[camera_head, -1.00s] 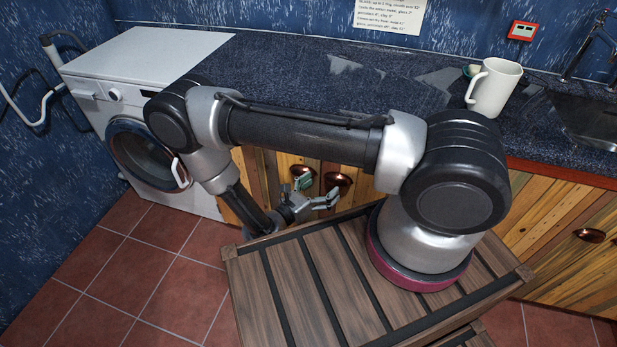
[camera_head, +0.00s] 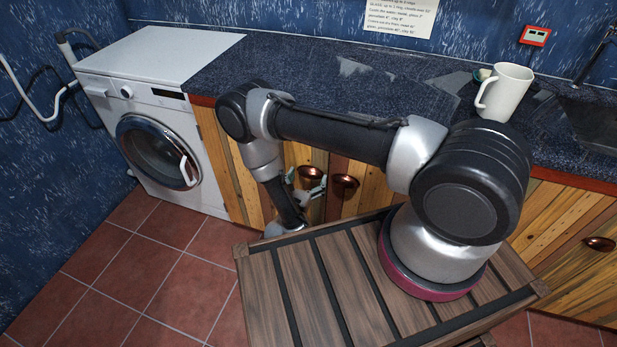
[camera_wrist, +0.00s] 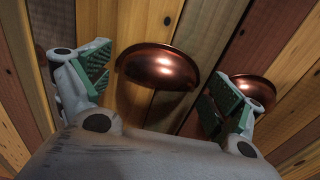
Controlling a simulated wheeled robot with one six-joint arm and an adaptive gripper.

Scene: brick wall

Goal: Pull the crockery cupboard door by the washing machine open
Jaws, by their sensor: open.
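The crockery cupboard door (camera_head: 294,156) is a striped wooden front under the counter, right of the washing machine (camera_head: 160,125). It looks shut. Its copper cup handle (camera_head: 311,175) is near its right edge; in the wrist view the handle (camera_wrist: 158,67) is large and central. My gripper (camera_head: 309,187) is at this handle and open. In the wrist view its green-padded fingers (camera_wrist: 157,88) are spread to the left and right of the handle, with nothing held. Whether they touch it I cannot tell. My arm hides part of the cupboard front.
A second copper handle (camera_head: 343,185) is close on the right; in the wrist view it (camera_wrist: 254,90) sits behind the right finger. The dark counter (camera_head: 330,85) is above, with a white mug (camera_head: 505,92) on it. Tiled floor (camera_head: 150,265) is free in front of the washing machine.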

